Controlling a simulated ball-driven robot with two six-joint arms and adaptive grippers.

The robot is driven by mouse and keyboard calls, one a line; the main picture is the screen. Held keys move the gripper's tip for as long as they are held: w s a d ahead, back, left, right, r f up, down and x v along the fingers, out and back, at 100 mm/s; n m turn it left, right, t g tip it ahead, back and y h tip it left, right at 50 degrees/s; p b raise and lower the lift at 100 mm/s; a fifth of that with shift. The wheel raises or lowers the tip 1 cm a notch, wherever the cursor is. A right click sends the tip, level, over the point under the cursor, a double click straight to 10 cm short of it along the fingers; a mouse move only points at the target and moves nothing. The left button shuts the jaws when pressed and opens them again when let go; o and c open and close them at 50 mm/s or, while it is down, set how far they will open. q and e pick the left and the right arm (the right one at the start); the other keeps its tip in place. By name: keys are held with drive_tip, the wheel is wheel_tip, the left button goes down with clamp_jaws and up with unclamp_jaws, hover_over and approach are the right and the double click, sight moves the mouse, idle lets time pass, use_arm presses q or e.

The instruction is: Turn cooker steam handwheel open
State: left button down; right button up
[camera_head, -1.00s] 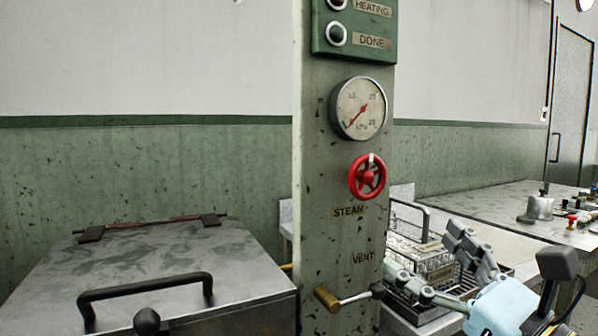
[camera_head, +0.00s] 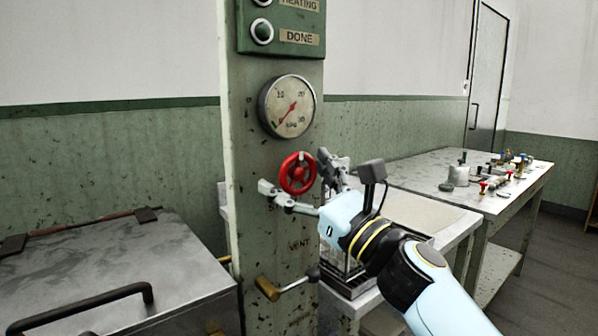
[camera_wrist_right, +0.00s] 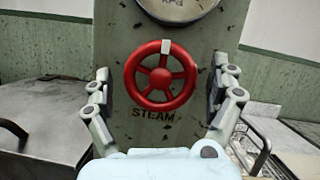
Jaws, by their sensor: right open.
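The red steam handwheel (camera_head: 297,173) is on the green column (camera_head: 262,225), below the round pressure gauge (camera_head: 287,106). In the right wrist view the handwheel (camera_wrist_right: 160,76) faces me, with its white mark at the top, slightly right of centre, above the STEAM lettering. My right gripper (camera_head: 298,180) is open, with one finger on each side of the wheel. In the wrist view gaps show between the wheel rim and both fingers; I cannot tell how deep the fingers reach. The gauge needle is red and points to the lower left. My left gripper is not in view.
A vent lever with a brass end (camera_head: 267,288) sticks out below the wheel. A metal cooker lid (camera_head: 110,265) with a dark handle is at the left. A side table (camera_head: 500,190) with small fittings stands at the right.

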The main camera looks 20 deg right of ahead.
drive_tip(key=c, duration=1.2)
